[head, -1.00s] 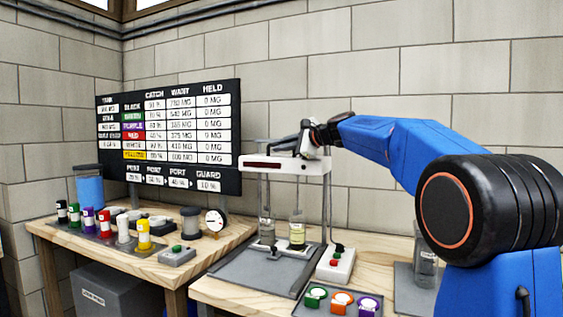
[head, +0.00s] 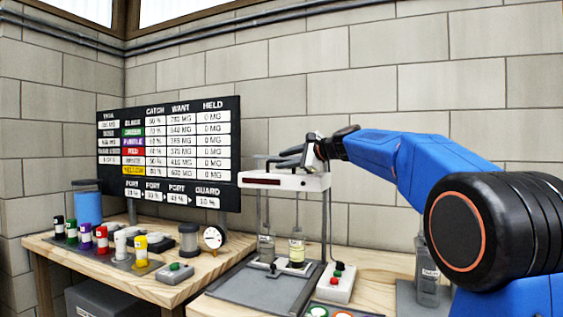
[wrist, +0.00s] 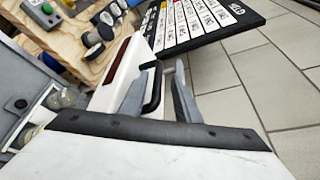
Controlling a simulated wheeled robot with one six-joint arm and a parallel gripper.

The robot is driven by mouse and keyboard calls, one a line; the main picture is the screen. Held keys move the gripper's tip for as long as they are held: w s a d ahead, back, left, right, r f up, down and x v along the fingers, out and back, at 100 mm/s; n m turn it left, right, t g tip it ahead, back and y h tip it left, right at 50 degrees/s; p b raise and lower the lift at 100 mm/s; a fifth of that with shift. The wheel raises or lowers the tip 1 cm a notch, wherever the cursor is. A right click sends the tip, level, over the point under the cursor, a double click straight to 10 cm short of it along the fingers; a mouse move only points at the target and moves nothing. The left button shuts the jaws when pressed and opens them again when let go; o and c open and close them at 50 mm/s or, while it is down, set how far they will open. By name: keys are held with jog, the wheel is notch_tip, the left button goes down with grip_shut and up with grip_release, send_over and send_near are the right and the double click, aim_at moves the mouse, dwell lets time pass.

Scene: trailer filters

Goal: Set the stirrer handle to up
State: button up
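The stirrer has a white head (head: 285,181) with a dark red display strip, held above two jars on its grey base. In the wrist view its white head (wrist: 112,82) runs along the left side of my fingers. The black stirrer handle (wrist: 154,90) stands out from the head's side, between my two grey fingers and close to the left one. My gripper (wrist: 158,80) is open around the handle, with a clear gap to the right finger.
Two jars (head: 266,248) (head: 297,252) stand under the stirrer head. A button box (head: 338,283) is right of the base. A board (head: 170,155) with a table of values stands behind. Coloured bottles (head: 102,239) and a dial (head: 213,237) are on the left bench.

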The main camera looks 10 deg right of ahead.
jog(key=v, duration=1.5)
jog(key=shift+r, duration=0.15)
jog(key=shift+s, duration=0.15)
jog(key=s+a+f+n+g+h, duration=0.2)
jog(key=s+a+f+n, duration=0.2)
jog(key=s+f, duration=0.6)
jog(key=s+a+f+n+g+h, duration=0.25)
jog(key=s+f, duration=0.55)
jog(key=f, duration=0.4)
jog(key=s+d+f+n+g+h, duration=0.1)
jog(key=s+f+n, duration=0.4)
jog(key=s+f, duration=0.7)
jog(key=s+d+f+n+g+h, duration=0.2)
jog(key=s+f+n, duration=0.4)
jog(key=s+f, duration=0.6)
notch_tip(320, 180, down, 2)
jog(key=shift+s+d+f+h, duration=0.15)
jog(key=shift+s+d+h, duration=0.15)
jog(key=shift+h, duration=0.45)
jog(key=shift+w+g, duration=0.1)
jog(key=shift+g, duration=0.15)
